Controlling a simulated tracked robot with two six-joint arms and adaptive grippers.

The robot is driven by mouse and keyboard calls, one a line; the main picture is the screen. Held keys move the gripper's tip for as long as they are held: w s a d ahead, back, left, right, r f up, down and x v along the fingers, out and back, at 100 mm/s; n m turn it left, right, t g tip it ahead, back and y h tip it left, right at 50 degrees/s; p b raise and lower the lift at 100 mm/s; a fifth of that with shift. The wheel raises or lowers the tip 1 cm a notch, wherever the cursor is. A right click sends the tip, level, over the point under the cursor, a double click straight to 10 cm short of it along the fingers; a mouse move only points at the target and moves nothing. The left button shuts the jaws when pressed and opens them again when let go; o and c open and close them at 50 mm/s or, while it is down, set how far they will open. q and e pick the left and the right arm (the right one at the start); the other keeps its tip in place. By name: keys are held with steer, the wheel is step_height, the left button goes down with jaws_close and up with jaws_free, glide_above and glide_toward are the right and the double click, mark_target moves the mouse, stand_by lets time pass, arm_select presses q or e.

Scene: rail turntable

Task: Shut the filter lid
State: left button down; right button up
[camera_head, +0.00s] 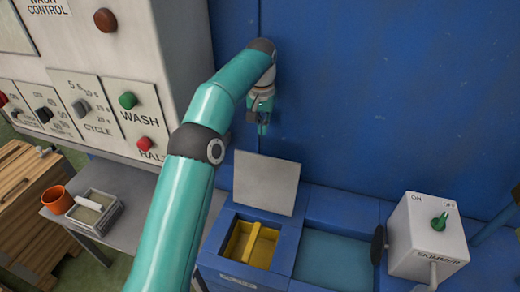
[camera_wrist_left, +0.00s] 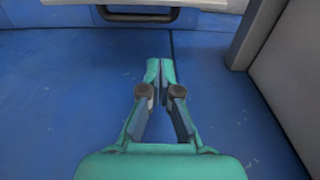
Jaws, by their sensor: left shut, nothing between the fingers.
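The filter lid (camera_head: 266,183) is a flat grey-white panel, standing open and upright at the back of the blue filter box (camera_head: 215,246). The box's opening shows a yellow insert (camera_head: 251,244) with a divider. My left gripper (camera_head: 263,130) is above the lid, close to the blue wall, pointing down. In the left wrist view the left gripper (camera_wrist_left: 159,68) has its fingertips together with nothing between them. The lid cannot be made out for certain in that view. My right gripper is not in view.
The grey skimmer box (camera_head: 427,245) with a green switch (camera_head: 440,220) stands right of a blue water basin (camera_head: 335,248). The control panel (camera_head: 95,90) is at left. A side table (camera_head: 130,190) holds an orange pot (camera_head: 57,199) and a grey tray (camera_head: 95,212).

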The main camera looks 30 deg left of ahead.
arm_select(q)
steer(key=s+f+b, duration=0.1)
steer(key=s+f, duration=0.2)
steer(key=f, duration=0.2)
steer(key=shift+s+d+f, duration=0.2)
steer(key=shift+d, duration=0.25)
